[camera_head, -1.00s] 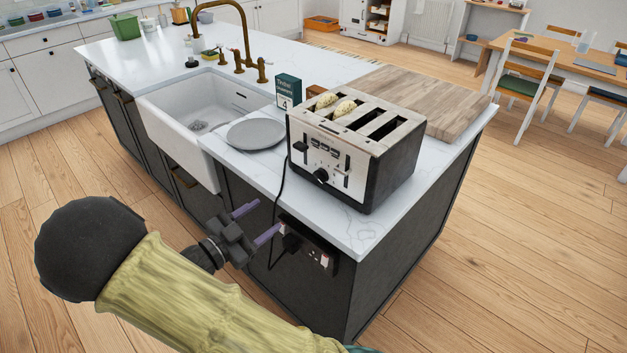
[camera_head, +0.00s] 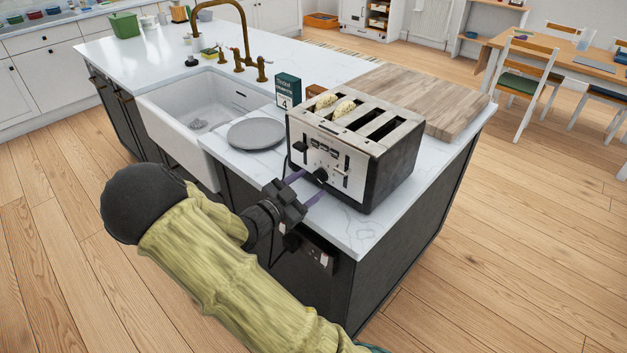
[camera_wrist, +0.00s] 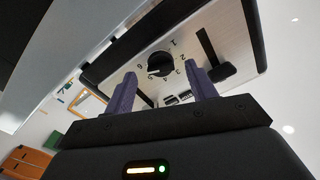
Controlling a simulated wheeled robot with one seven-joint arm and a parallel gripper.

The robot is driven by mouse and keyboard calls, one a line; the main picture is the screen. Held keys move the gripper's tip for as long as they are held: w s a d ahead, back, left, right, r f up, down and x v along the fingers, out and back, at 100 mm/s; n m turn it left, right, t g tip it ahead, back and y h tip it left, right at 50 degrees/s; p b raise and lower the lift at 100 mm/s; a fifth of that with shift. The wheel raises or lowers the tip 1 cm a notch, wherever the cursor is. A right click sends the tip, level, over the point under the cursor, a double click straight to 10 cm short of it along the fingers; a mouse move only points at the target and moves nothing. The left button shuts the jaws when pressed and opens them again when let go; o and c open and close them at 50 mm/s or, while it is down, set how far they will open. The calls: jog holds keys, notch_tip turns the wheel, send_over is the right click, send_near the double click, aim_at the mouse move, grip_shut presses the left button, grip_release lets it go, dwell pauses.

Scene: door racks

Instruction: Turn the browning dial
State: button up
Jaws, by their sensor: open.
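The toaster (camera_head: 358,140) stands on the island's white top, with bread in its left slots. Its black browning dial (camera_head: 321,175) is low on the steel front. In the wrist view the dial (camera_wrist: 160,64) is a round black knob ringed by printed numbers. My gripper (camera_head: 306,186) is open and empty in front of the toaster, its purple fingers pointing at the dial. In the wrist view the fingertips (camera_wrist: 160,82) lie to either side of the dial, which shows between and beyond them. I cannot tell whether they touch the toaster's front.
Black levers (camera_wrist: 214,57) stick out of the toaster's front near the dial. A grey plate (camera_head: 256,134) and a dark green box (camera_head: 288,91) stand left of the toaster, a wooden board (camera_head: 425,97) behind it. The sink (camera_head: 190,110) is further left.

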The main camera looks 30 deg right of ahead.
aim_at(321, 176)
jog(key=shift+x, duration=1.3)
jog(key=c, duration=1)
jog(key=shift+s, duration=0.1)
jog(key=shift+n+p, duration=0.3)
jog(key=shift+p, duration=0.05)
